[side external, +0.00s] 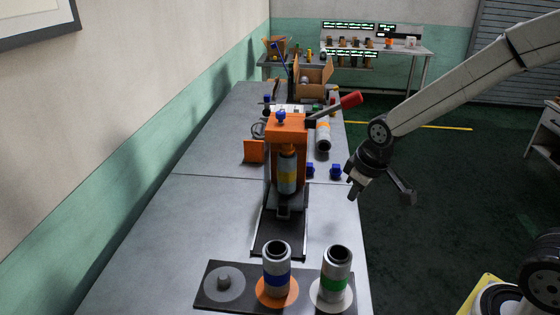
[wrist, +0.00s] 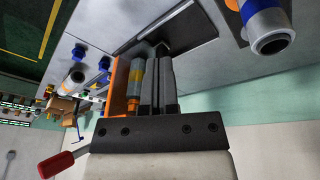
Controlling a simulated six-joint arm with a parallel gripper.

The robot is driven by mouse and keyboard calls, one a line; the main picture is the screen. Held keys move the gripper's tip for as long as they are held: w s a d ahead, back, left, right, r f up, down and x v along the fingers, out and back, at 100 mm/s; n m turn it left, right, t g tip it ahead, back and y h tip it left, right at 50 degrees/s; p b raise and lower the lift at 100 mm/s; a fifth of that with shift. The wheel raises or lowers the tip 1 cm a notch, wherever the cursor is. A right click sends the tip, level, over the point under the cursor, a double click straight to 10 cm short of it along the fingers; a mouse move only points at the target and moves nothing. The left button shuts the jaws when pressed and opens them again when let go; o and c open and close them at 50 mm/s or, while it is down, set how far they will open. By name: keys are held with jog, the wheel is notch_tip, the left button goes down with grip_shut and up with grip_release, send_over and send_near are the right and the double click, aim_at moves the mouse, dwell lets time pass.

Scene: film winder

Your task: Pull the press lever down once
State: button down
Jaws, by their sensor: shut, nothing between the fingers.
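The press (side external: 287,128) is an orange upright frame on the bench, with a canister (side external: 287,172) banded in yellow standing inside it. Its lever (side external: 340,105) has a red handle that slants up and to the right from the top of the press. The red handle (wrist: 57,165) also shows at the lower left of the wrist view. My gripper (side external: 352,193) is off the bench's right side, lower than the handle and apart from it. In the wrist view its fingers (wrist: 160,62) are together and empty, with the orange press frame (wrist: 121,85) partly hidden behind them.
In front, a dark plate (side external: 213,300) carries a blue-banded canister (side external: 277,270) and a green-banded canister (side external: 336,275). Another canister (side external: 323,135) and small blue parts (side external: 335,171) lie right of the press. A cardboard box (side external: 313,75) stands behind. The front left bench is clear.

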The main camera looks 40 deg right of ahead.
jog(key=w+d+r+n+t+h, duration=0.1)
jog(key=w+d+r+n, duration=0.15)
jog(key=w+r, duration=0.45)
jog(key=w+d+r+n+h, duration=0.15)
jog(key=w+d+r, duration=0.3)
jog(key=w, duration=0.45)
notch_tip(320, 180, up, 12)
jog(key=f+n+t+h, duration=0.1)
jog(key=n, duration=0.3)
send_over(344, 98)
jog(key=w+a, duration=0.3)
jog(key=shift+a+r, duration=0.1)
jog(key=shift+r, duration=0.15)
jog(key=shift+s+f, duration=0.1)
jog(key=shift+s+d+f, duration=0.5)
jog(key=shift+f, duration=0.75)
jog(key=shift+s+d+f, duration=0.5)
jog(key=shift+d+f, duration=0.05)
jog(key=shift+f, duration=0.65)
jog(key=shift+s+d+f, duration=0.5)
jog(key=shift+f, duration=0.75)
